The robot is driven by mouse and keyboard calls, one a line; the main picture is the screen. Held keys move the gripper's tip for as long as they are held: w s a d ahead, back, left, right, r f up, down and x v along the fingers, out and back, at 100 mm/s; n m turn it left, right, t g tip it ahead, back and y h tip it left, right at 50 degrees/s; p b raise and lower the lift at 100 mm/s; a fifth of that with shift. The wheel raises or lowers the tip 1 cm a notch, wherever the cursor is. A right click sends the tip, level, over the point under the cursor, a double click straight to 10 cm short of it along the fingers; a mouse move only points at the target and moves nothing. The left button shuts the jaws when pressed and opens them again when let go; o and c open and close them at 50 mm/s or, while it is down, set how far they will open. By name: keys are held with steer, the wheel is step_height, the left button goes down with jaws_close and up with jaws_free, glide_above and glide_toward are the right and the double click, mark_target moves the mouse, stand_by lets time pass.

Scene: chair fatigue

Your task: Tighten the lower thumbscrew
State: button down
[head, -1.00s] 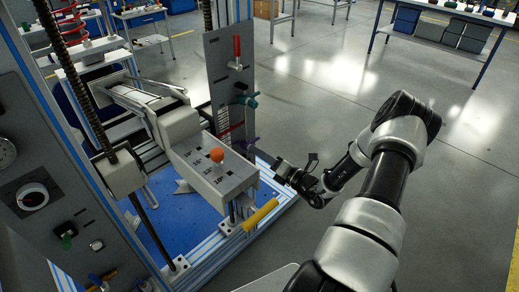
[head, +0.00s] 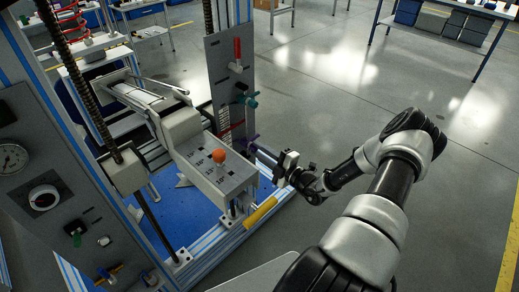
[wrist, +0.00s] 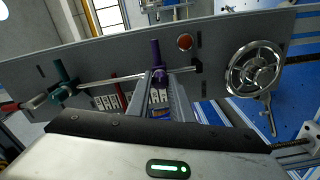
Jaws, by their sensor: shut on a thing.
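The purple thumbscrew (head: 251,143) sits low on the upright grey panel (head: 222,75), below a teal thumbscrew (head: 250,101). In the wrist view the purple thumbscrew (wrist: 157,58) stands at the end of my gripper (wrist: 157,88), between its two grey fingers. My gripper (head: 258,150) is shut on it; the exact contact is partly hidden. The teal thumbscrew (wrist: 62,82) is at the left of the wrist view, apart from my fingers.
A red handle (head: 237,52) is high on the panel. A grey box with an orange knob (head: 219,156) stands left of my gripper, with a yellow bar (head: 260,212) in front. A handwheel (wrist: 253,68) is right in the wrist view. Open floor lies right of the frame.

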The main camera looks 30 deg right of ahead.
steer(key=shift+m+p, duration=0.35)
steer(key=shift+m, duration=1.95)
steer(key=c, duration=1.6)
jaws_free()
steer(key=shift+o, duration=0.2)
steer(key=shift+s, duration=0.1)
steer(key=v, duration=1.7)
steer(key=shift+s, duration=0.15)
steer(key=shift+r, duration=0.1)
